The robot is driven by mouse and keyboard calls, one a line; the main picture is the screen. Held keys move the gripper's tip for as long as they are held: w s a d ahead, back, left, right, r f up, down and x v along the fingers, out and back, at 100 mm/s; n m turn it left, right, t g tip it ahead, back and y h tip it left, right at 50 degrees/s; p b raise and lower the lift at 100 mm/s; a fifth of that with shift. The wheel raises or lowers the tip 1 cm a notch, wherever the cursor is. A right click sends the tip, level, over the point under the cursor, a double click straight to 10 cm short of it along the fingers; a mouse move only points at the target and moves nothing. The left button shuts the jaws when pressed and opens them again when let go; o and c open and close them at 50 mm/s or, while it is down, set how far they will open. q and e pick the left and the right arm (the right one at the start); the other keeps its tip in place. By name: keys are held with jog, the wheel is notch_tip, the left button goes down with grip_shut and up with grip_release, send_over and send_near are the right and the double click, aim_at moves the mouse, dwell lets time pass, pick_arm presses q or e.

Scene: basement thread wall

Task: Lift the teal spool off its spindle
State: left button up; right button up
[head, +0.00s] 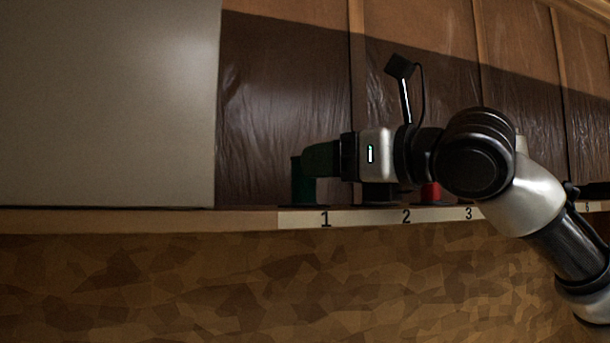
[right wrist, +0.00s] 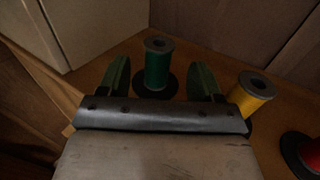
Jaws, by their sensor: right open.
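The teal spool (right wrist: 157,66), looking dark green, stands upright on a round black base in the right wrist view. In the head view it stands at the left end of the numbered strip, by label 1 (head: 303,184). My right gripper (right wrist: 160,70) is open, with one green finger on each side of the spool and visible gaps between. In the head view my right gripper (head: 318,160) reaches in level from the right and partly covers the spool. The spindle itself is hidden inside the spool. My left gripper is not in view.
A yellow spool (right wrist: 250,94) stands close to the right finger in the wrist view, with a red spool (right wrist: 308,152) beyond it. A pale panel (head: 110,100) rises left of the spools. The wooden shelf (head: 150,220) is bare at the left.

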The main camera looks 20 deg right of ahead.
jog(key=p+x, duration=0.1)
jog(key=x, duration=0.4)
jog(key=shift+w+a+f+p, duration=0.1)
jog(key=shift+f+p, duration=0.05)
jog(key=shift+p, duration=0.15)
jog(key=shift+w+a, duration=0.1)
jog(key=shift+w, duration=0.1)
jog(key=shift+c, duration=1.7)
jog(key=c, duration=0.7)
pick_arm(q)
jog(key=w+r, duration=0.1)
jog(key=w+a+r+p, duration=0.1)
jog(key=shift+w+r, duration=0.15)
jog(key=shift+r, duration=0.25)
pick_arm(e)
jog(key=shift+o, duration=0.2)
notch_tip(320, 180, up, 10)
